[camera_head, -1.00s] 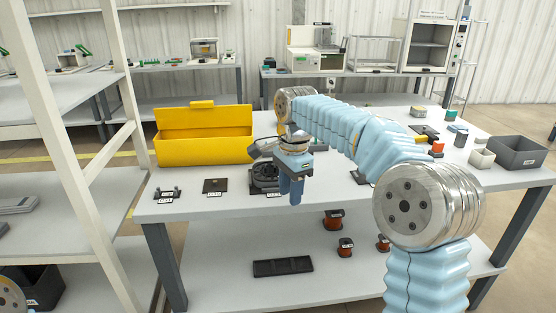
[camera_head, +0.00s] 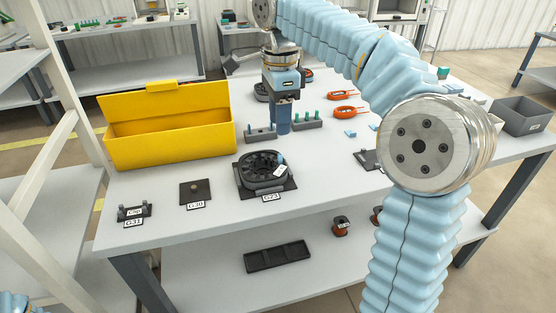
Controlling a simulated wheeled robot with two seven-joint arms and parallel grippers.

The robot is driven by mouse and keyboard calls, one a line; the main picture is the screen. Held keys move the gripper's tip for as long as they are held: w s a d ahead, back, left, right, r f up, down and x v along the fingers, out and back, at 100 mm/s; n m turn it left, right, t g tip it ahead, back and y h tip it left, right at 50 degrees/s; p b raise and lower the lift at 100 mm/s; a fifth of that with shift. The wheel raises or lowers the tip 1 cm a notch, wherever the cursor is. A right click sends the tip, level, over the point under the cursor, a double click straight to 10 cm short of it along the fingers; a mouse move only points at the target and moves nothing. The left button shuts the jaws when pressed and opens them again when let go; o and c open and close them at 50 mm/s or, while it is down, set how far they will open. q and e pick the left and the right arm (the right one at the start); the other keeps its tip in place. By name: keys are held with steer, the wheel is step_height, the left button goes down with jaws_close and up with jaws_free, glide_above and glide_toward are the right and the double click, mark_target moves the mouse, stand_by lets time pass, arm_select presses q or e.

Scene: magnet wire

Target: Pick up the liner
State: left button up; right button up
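I cannot tell for sure which thing is the liner. My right gripper (camera_head: 284,128) points down over the back middle of the table (camera_head: 330,190), between two grey racks. Its narrow blue fingers are close together, and I cannot see whether they are shut or hold anything. The left rack (camera_head: 261,135) and the right rack (camera_head: 307,122), with green pegs, stand beside the fingertips. A black stator-like ring (camera_head: 262,168) sits on the plate labelled G23, with a small blue and white piece at its right rim. My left gripper is out of view.
An open yellow box (camera_head: 170,138) stands at the back left. A dark plate (camera_head: 195,192) and a small fixture (camera_head: 134,211) lie at the front left. Orange rings (camera_head: 347,95) and small pale blue pieces (camera_head: 350,133) lie right of the gripper. A grey bin (camera_head: 522,116) is far right.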

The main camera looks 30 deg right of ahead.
mark_target(280, 162)
steer(key=shift+s+f+b, duration=0.2)
steer(key=shift+f+b, duration=0.1)
steer(key=shift+f, duration=1.8)
steer(key=shift+s+f+b, duration=0.15)
steer(key=shift+f+b, duration=0.15)
steer(key=shift+f, duration=1.75)
jaws_close()
